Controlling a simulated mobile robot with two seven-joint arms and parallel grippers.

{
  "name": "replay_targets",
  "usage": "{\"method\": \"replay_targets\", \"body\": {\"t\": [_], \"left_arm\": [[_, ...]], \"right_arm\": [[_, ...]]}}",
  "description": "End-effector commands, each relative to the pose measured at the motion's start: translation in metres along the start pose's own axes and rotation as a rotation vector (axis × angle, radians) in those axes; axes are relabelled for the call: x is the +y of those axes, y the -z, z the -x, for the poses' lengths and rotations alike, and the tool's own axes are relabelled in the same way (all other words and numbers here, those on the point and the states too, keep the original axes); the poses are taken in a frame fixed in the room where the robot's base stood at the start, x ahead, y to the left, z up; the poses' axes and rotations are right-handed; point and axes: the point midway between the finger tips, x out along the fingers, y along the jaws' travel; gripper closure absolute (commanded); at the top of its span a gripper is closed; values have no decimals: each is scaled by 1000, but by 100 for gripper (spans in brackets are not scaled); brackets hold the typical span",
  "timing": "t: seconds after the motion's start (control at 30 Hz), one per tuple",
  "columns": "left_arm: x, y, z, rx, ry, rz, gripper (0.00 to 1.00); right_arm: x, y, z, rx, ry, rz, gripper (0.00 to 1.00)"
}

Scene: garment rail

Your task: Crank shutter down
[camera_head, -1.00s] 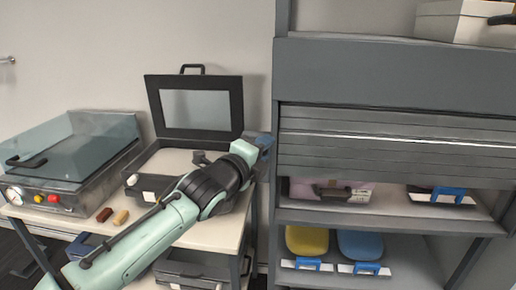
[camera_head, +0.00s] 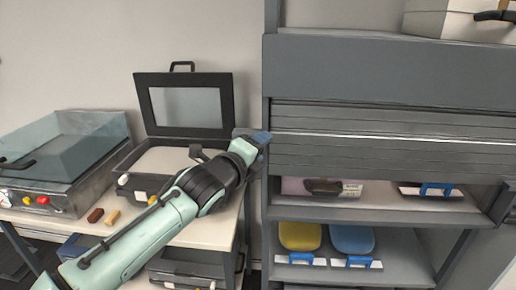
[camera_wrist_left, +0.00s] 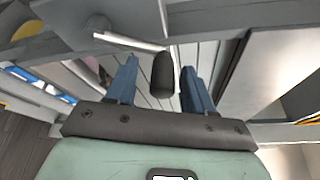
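The grey slatted shutter (camera_head: 390,150) hangs partly lowered in the upper part of the shelf cabinet, with its lower edge above the middle shelf. My left gripper (camera_head: 266,139) is in front of the cabinet's left post. In the left wrist view its two blue fingers (camera_wrist_left: 160,88) are spread apart. A dark rounded crank knob (camera_wrist_left: 162,75) shows between them, with gaps visible on both sides. A pale metal crank arm (camera_wrist_left: 130,41) lies beyond the knob. The crank is hidden in the head view. My right gripper is not in view.
The middle shelf (camera_head: 375,207) holds a pinkish item and a blue-handled tool; yellow and blue items sit below. A light box (camera_head: 455,22) is on top. Left of the cabinet, a side table (camera_head: 218,230) carries an open black case (camera_head: 190,105) and a clear-lidded machine (camera_head: 65,150).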

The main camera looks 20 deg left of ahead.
Motion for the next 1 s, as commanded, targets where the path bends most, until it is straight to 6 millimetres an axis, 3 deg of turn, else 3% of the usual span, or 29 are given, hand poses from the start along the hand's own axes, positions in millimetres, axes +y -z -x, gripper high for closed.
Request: {"method": "replay_targets", "body": {"t": [0.37,0.8,1.0], "left_arm": [[-2,-1,11,-2,5,0,48],[-3,-1,102,-2,7,1,48],[-1,0,128,-1,3,0,48]], "right_arm": [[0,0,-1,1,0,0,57],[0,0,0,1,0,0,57],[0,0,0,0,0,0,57]]}}
